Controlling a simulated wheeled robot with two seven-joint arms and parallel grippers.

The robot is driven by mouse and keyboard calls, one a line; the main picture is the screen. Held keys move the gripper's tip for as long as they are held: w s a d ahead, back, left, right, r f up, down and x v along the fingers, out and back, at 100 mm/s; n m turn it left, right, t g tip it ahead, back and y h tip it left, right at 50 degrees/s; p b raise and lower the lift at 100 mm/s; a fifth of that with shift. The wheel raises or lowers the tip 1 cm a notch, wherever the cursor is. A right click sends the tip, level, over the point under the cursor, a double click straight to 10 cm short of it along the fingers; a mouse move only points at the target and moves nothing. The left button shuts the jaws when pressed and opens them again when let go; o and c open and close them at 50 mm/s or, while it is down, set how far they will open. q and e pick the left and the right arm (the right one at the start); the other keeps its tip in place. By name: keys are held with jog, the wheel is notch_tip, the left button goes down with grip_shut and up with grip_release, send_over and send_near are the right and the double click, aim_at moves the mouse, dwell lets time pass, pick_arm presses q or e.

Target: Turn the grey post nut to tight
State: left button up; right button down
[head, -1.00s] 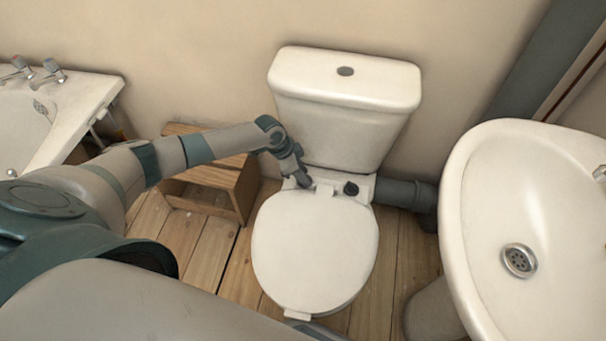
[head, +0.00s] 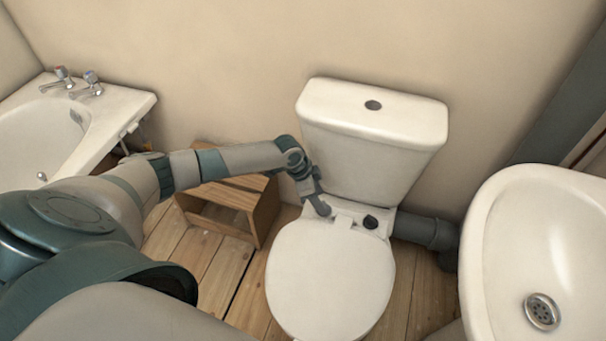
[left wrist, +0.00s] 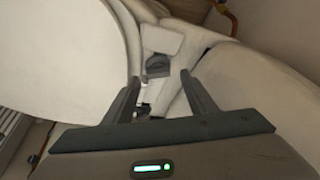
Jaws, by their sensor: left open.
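A grey nut (left wrist: 157,66) sits on a pale post mount behind the toilet seat in the left wrist view. My left gripper (left wrist: 160,76) is open there, with one finger to each side of the nut and the nut at about the fingertips' level. I cannot tell whether a finger touches it. In the head view my left gripper (head: 323,209) points down at the left hinge post of the toilet seat (head: 331,280), and hides the nut. A second, dark nut (head: 371,222) stands uncovered at the right hinge post. My right gripper is not in view.
The cistern (head: 372,125) rises close behind my left gripper. A wooden step stool (head: 265,215) stands to its left, a bathtub (head: 100,120) at the far left. A washbasin (head: 500,240) is at the right, and a grey waste pipe (head: 415,229) runs behind the toilet.

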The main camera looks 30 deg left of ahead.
pick_arm(q)
jog(key=p+v, duration=0.1)
jog(key=v, duration=1.3)
jog(key=shift+a, duration=0.2)
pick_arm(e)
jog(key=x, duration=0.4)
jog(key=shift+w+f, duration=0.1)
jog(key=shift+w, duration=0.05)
pick_arm(q)
jog(key=shift+s, duration=0.1)
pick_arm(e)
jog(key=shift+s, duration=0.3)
